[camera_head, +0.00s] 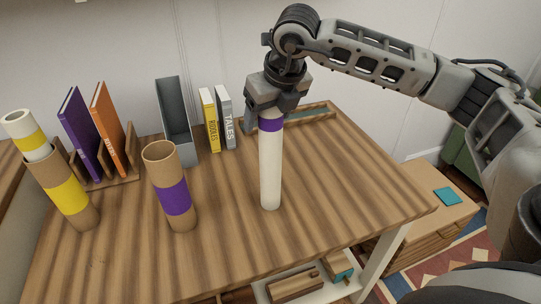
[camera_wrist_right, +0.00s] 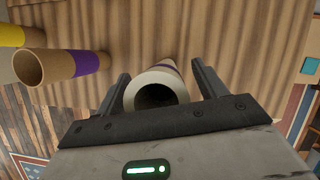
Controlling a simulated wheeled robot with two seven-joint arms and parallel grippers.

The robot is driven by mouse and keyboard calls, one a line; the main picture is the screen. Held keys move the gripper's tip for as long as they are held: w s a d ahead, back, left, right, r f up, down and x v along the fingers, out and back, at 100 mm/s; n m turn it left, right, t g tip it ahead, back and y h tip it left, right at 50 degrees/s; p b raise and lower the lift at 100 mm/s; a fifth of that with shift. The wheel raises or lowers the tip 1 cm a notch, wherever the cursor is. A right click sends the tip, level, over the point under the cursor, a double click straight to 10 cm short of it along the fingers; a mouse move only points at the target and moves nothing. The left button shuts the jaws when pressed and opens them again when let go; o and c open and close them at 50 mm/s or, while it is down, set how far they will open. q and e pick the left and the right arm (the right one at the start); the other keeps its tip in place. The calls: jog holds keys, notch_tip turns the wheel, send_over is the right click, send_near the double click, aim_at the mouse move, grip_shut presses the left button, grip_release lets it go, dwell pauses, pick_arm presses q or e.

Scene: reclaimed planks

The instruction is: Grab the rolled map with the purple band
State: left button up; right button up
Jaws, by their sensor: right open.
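The rolled map with the purple band (camera_head: 270,168) is a white tube standing upright on the wooden table, its purple band near the top. My right gripper (camera_head: 268,112) is over its top end, pointing down. In the right wrist view the map's hollow end (camera_wrist_right: 157,92) lies between the two open fingers of the gripper (camera_wrist_right: 162,88), with a gap visible on the right. A brown cardboard tube with a purple band (camera_head: 173,192) stands to the left, open at the top. My left gripper is not in view.
At the left, a brown yellow-banded tube (camera_head: 66,196) holds a white yellow-banded roll (camera_head: 25,133). Behind are a wooden rack (camera_head: 118,183) with purple and orange books, a grey file holder (camera_head: 176,125), and yellow (camera_head: 210,122) and grey (camera_head: 226,118) books. The table front is clear.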

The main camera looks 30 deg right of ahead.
jog(key=c, duration=1.3)
jog(key=shift+c, duration=0.2)
jog(key=shift+r, duration=0.1)
